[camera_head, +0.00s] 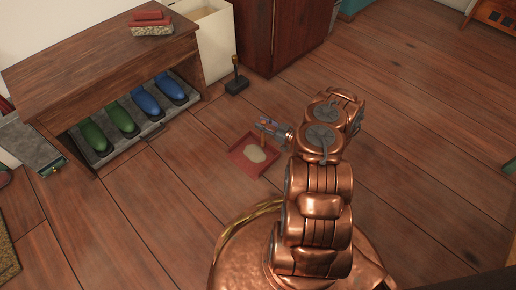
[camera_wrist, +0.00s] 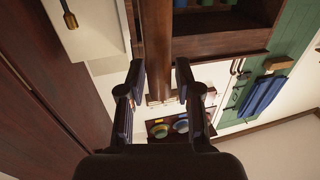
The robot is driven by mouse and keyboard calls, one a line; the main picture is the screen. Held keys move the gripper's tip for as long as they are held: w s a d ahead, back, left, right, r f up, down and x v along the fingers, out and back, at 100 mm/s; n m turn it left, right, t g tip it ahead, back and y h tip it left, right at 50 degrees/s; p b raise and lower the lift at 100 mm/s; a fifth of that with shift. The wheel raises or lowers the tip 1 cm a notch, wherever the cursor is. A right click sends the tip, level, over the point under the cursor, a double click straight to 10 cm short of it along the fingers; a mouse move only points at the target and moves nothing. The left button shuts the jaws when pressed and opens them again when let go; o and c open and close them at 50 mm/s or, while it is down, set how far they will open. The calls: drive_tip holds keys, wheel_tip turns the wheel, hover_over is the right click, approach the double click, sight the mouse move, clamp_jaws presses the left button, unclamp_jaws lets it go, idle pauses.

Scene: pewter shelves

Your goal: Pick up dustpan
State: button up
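A red, square, shallow pan (camera_head: 240,160), which looks like the dustpan, lies on the wooden floor. It has a pale beige patch (camera_head: 255,153) in its middle. A short orange-brown piece, perhaps its handle, shows at its upper edge, close to my gripper. My gripper (camera_head: 268,124) appears just above the pan's upper right edge in the head view; its exact height is hard to judge.
A dark block with an upright wooden handle (camera_head: 236,83) stands behind the pan. A wooden bench (camera_head: 95,65) has green and blue shoes (camera_head: 123,120) on a grey tray beneath. A dark cabinet (camera_head: 280,35) stands at the back. Floor to the right (camera_head: 430,120) is clear.

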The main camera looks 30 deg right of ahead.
clamp_jaws()
idle(0.3)
idle(0.3)
